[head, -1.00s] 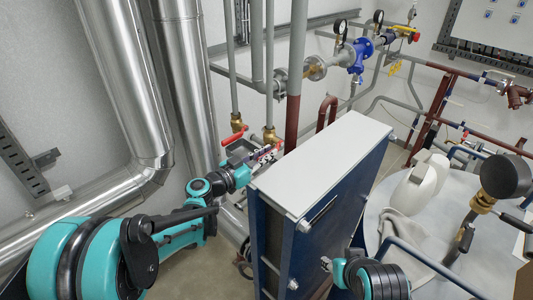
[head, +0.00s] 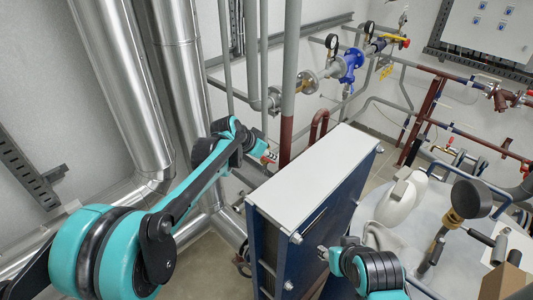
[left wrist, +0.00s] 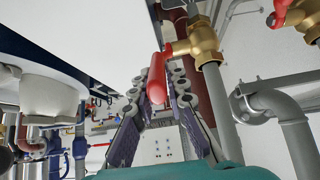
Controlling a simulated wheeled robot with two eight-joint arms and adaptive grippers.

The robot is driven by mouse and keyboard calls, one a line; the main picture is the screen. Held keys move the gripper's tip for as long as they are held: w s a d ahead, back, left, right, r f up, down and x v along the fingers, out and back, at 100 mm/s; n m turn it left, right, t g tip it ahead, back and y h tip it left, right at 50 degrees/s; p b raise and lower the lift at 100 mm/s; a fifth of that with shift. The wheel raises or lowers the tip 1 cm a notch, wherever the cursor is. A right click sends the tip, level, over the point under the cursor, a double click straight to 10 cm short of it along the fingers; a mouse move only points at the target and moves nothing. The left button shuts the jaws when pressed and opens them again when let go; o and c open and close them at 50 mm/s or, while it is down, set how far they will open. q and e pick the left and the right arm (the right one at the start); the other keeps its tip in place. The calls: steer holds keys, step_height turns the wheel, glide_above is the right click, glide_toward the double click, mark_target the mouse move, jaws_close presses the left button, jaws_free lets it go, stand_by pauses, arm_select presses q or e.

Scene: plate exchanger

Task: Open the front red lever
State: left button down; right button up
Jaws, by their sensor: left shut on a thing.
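The front red lever (left wrist: 157,80) sits on a brass valve (left wrist: 202,38) on a grey vertical pipe in the left wrist view. My left gripper (left wrist: 160,88) has its two jointed fingers on either side of this lever and is shut on it.
A second brass valve with a red handle (left wrist: 283,10) is at upper right in the left wrist view. Grey vertical pipes and a dark red pipe (head: 286,138) stand close to the left gripper.

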arm_select(q)
steer(key=shift+w+d+r+g+y+p, duration=0.35)
steer(key=shift+w+d+g+y+p, duration=0.1)
steer(key=shift+g+y+p, duration=0.2)
steer(key=shift+w+d+r+g+y+p, duration=0.3)
steer(key=shift+w+d+g+y+p, duration=0.15)
steer(key=shift+g+y+p, duration=0.2)
steer(key=c, duration=1.7)
jaws_free()
steer(key=shift+o, duration=1)
steer(key=shift+f, duration=0.1)
steer(key=v, duration=1.2)
steer(key=shift+w, duration=0.1)
